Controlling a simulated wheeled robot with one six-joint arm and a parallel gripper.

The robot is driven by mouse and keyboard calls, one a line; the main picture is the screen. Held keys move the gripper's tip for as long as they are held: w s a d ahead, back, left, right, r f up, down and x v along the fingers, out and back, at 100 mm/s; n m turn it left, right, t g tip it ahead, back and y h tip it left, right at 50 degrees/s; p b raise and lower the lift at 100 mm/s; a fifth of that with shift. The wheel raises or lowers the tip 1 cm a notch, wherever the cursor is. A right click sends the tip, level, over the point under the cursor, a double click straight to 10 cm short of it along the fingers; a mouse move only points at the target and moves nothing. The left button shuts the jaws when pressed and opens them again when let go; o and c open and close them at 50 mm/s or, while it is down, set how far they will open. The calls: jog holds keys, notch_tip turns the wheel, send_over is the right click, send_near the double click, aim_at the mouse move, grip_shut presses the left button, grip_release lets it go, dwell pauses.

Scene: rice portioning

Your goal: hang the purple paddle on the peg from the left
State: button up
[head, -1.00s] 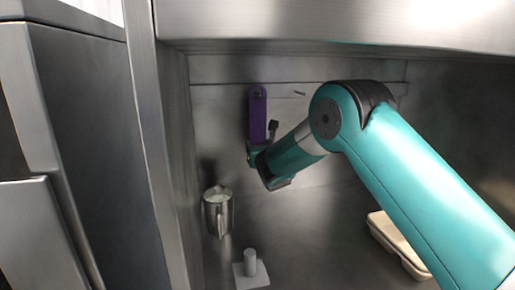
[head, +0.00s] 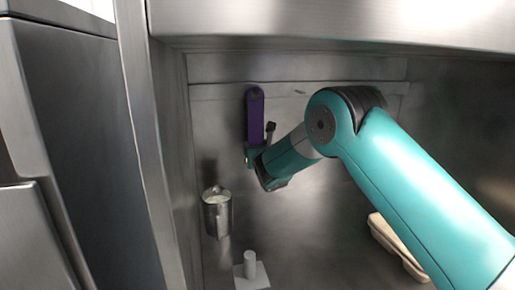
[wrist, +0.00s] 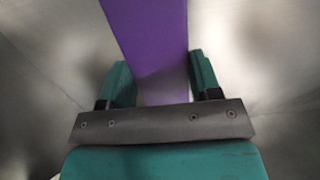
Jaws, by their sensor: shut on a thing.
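The purple paddle (head: 255,117) stands upright in the head view, its top end with a small hole near the back wall's rail. My gripper (head: 251,157) is shut on its lower end; in the wrist view the purple paddle (wrist: 150,40) runs up between the two teal fingers of my gripper (wrist: 162,88). A small peg (head: 300,94) sticks out of the rail to the right of the paddle's top, apart from it. Whether the paddle touches the wall cannot be told.
A metal pitcher (head: 217,212) with pale contents stands below the paddle. A white post on a square base (head: 251,268) stands in front of it. A beige lidded container (head: 396,248) lies at right. A steel side wall (head: 180,160) rises close on the left.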

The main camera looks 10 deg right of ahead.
jog(key=o, duration=1.1)
